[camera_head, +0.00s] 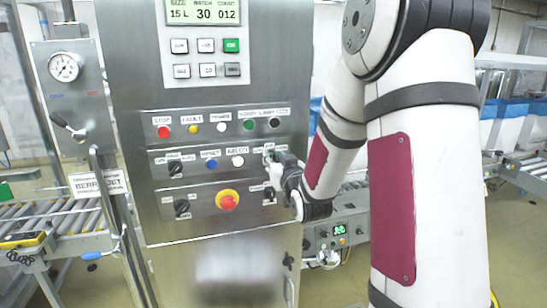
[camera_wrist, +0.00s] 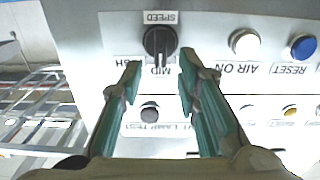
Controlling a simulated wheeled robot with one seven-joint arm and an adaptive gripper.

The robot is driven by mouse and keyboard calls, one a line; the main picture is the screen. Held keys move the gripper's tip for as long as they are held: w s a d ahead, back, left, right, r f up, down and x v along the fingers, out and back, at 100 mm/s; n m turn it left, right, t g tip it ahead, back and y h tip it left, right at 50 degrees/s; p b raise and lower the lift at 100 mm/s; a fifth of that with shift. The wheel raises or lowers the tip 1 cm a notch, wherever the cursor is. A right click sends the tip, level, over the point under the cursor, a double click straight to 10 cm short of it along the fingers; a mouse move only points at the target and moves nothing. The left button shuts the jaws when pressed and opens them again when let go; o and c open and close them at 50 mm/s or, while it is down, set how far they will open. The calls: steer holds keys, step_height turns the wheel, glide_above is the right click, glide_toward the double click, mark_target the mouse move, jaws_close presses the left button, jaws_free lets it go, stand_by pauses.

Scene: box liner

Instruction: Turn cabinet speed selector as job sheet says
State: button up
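The speed selector (camera_wrist: 160,42) is a round black knob on the grey cabinet (camera_head: 215,125), seen upside down in the wrist view. Its plate reads SPEED, with MID on the opposite side and a partly covered label at the left. In the head view my gripper (camera_head: 271,160) is at the panel's right side and hides the selector. No job sheet is readable.
Near the selector are a white AIR ON button (camera_wrist: 245,42), a blue RESET button (camera_wrist: 301,47) and a LAMP TEST button (camera_wrist: 149,111). A red emergency stop (camera_head: 228,201) and other black knobs (camera_head: 181,207) sit lower left. A display (camera_head: 203,12) reads 15 L, 30, 012.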

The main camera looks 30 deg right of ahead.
steer(key=shift+x, duration=0.75)
steer(key=shift+c, duration=0.6)
jaws_close()
steer(key=shift+m, duration=0.3)
steer(key=m+p, duration=0.1)
steer(key=m, duration=0.1)
steer(key=m+p, duration=0.1)
steer(key=m, duration=0.2)
steer(key=shift+s+d, duration=0.15)
steer(key=shift+d, duration=0.25)
steer(key=shift+d+f+m+p, duration=0.15)
steer(key=shift+m+p, duration=0.25)
steer(key=shift+m, duration=0.4)
steer(key=shift+d+f+m+p, duration=0.1)
steer(key=shift+m+p, duration=0.3)
steer(key=shift+m, duration=0.4)
